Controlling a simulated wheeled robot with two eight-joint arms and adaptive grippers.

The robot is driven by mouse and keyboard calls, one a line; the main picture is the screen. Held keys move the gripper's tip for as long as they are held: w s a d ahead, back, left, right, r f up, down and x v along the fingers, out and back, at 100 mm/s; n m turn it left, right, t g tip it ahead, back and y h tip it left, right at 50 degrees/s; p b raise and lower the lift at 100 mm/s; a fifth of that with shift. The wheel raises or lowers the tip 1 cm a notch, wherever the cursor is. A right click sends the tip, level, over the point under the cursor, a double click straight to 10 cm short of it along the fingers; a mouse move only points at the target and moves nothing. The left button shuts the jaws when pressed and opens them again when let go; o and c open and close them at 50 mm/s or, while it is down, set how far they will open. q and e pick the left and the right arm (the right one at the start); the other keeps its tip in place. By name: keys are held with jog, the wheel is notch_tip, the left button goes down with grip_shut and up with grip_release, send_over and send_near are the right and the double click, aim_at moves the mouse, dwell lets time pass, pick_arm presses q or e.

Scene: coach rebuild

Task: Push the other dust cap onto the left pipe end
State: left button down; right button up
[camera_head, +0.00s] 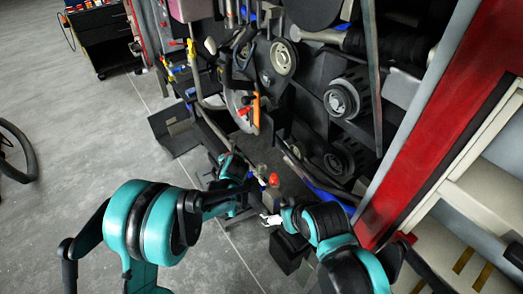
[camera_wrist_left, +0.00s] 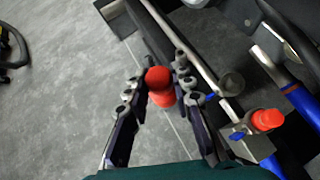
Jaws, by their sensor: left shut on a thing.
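In the left wrist view my left gripper (camera_wrist_left: 160,84) is shut on a red dust cap (camera_wrist_left: 158,86), which sits between its fingertips. To the right, a bare grey pipe end (camera_wrist_left: 232,83) shows, apart from the held cap. Lower right, another red dust cap (camera_wrist_left: 267,120) sits on a pipe end beside a blue fitting. In the head view my left gripper (camera_head: 256,182) is at the lower middle, close to a red cap (camera_head: 274,180); which of the two caps this is, I cannot tell. My right gripper (camera_head: 270,220) is small and low there, its fingers unclear.
Dark coach underframe parts (camera_head: 345,97) fill the upper right. A red and cream body panel (camera_head: 440,120) stands at the right. A long steel pipe (camera_wrist_left: 185,45) runs near the left gripper. Grey floor (camera_head: 90,130) is open at the left, with a black hose (camera_head: 20,160) lying there.

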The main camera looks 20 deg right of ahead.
pick_arm(q)
jog(key=w+d+f+m+h, duration=0.1)
jog(key=w+d+f+m, duration=0.15)
jog(key=d, duration=1.05)
jog(key=shift+n, duration=0.45)
jog(key=shift+w+d+f+b, duration=0.1)
jog(key=shift+d+f+b, duration=0.1)
jog(key=shift+f+b, duration=1.5)
jog(key=shift+f+p, duration=0.3)
jog(key=shift+p, duration=0.1)
jog(key=shift+f+b, duration=0.2)
jog(key=shift+b, duration=0.1)
jog(key=shift+f, duration=0.1)
jog(key=shift+f+b, duration=0.3)
jog(key=shift+b, duration=0.05)
jog(key=shift+f, duration=0.15)
